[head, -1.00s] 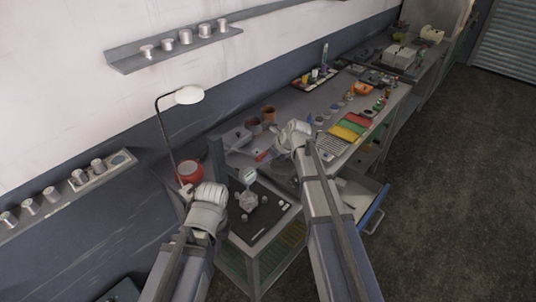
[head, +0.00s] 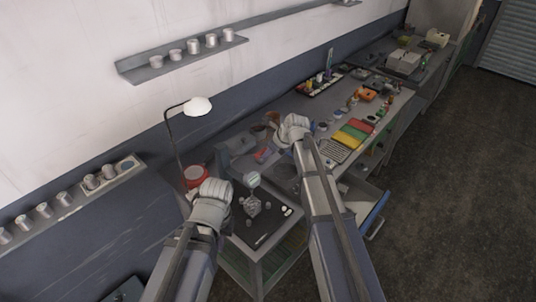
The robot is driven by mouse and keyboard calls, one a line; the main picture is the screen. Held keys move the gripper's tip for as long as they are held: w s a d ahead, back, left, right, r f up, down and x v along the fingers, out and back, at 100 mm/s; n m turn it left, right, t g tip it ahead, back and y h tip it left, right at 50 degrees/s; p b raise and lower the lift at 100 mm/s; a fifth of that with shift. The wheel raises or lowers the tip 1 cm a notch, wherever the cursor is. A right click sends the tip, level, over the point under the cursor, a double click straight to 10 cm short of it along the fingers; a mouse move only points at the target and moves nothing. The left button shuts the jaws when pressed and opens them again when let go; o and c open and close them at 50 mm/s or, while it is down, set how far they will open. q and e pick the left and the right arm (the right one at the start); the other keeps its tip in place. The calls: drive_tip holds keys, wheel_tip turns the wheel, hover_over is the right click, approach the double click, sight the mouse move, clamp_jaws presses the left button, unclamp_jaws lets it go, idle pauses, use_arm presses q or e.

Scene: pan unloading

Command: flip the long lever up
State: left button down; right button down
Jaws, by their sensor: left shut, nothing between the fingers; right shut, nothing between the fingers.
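No long lever can be made out for certain; the parts on the near bench are small and partly behind my arms. A small grey device (head: 252,206) with knob-like parts sits on a black mat (head: 262,232) at the near end of the bench. A pale round head (head: 253,180) stands just behind it. My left gripper (head: 214,188) is shut and empty, left of the device, in front of a red round object (head: 196,175). My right gripper (head: 293,127) is shut and empty, further back and to the right, above the bench. Both sets of fingertips are hard to see.
A lamp (head: 198,106) stands behind the bench. An open drawer (head: 367,209) sticks out at the right. Coloured trays (head: 350,134) and small items crowd the bench further back. Wall shelves (head: 183,59) hold metal cups. Open floor (head: 460,190) lies to the right.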

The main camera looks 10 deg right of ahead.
drive_tip(key=shift+w+a+r, duration=0.2)
drive_tip(key=shift+w+a, duration=0.05)
drive_tip(key=shift+w, duration=0.15)
drive_tip(key=s+d+f+b, duration=0.2)
drive_tip(key=s+f+b, duration=0.1)
wheel_tip(320, 180, up, 10)
drive_tip(key=s+d+p, duration=0.2)
drive_tip(key=p, duration=0.8)
drive_tip(key=shift+s, duration=0.2)
